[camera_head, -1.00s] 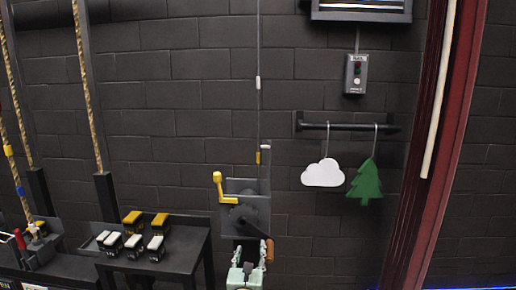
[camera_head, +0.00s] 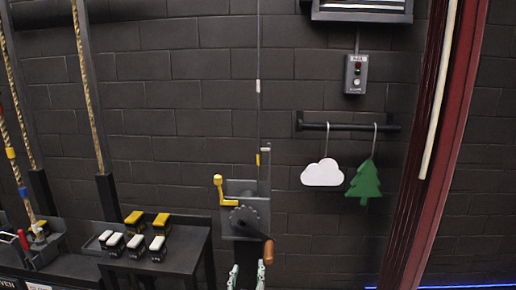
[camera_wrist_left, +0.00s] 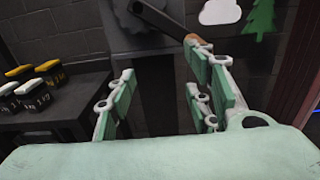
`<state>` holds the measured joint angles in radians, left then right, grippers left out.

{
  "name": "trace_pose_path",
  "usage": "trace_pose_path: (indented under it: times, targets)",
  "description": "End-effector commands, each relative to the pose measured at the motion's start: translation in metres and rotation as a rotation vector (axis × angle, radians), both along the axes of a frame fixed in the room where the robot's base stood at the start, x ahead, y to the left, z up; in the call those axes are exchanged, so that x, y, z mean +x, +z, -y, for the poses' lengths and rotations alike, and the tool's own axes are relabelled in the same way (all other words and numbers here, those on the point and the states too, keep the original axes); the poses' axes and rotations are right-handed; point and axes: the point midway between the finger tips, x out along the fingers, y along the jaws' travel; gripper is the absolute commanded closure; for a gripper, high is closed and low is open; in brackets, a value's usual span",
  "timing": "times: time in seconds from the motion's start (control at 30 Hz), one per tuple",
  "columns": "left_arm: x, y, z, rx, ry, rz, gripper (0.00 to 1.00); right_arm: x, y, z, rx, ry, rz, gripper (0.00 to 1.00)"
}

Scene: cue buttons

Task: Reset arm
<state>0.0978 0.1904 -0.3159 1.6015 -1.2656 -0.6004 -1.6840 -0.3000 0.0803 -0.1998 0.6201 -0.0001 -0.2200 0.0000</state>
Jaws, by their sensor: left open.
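My left gripper (camera_head: 246,277) shows at the bottom middle of the head view, with only its fingertips in the picture. In the left wrist view its pale green and white fingers (camera_wrist_left: 165,100) stand apart with nothing between them. The gripper is below and in front of the winch (camera_head: 245,215) on the wall, which has a yellow handle (camera_head: 222,192) and a crank with a brown grip (camera_head: 268,252). In the wrist view the brown grip (camera_wrist_left: 193,41) shows just beyond the right finger; I cannot tell whether they touch. My right gripper is in neither view.
A dark table (camera_head: 186,250) at left holds several small black blocks with yellow or white tops (camera_head: 134,218). A button box (camera_head: 355,75) hangs on the wall. A white cloud (camera_head: 322,173) and green tree (camera_head: 364,183) hang from a bar (camera_head: 350,126). Ropes run down at far left.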

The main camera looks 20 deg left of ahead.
Motion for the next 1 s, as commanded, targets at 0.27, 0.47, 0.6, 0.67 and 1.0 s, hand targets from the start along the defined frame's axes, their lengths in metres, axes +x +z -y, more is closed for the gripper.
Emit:
trace_pose_path:
  times: [0.27, 0.47, 0.6, 0.67, 1.0]
  targets:
    - [-0.018, 0.000, 0.006, 0.001, -0.001, -0.001, 0.53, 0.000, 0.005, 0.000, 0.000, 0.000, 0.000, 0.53]
    - [-0.019, 0.000, 0.006, 0.001, -0.001, 0.000, 0.53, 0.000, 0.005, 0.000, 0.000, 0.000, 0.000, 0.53]
    - [-0.018, 0.000, 0.006, 0.001, -0.001, 0.000, 0.53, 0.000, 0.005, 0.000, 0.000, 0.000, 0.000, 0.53]
    - [-0.018, -0.001, 0.006, 0.000, -0.001, -0.001, 0.53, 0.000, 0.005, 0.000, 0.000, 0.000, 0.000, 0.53]
    - [-0.052, -0.146, 0.002, -0.438, 0.042, -0.201, 0.53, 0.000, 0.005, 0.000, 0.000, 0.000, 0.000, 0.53]
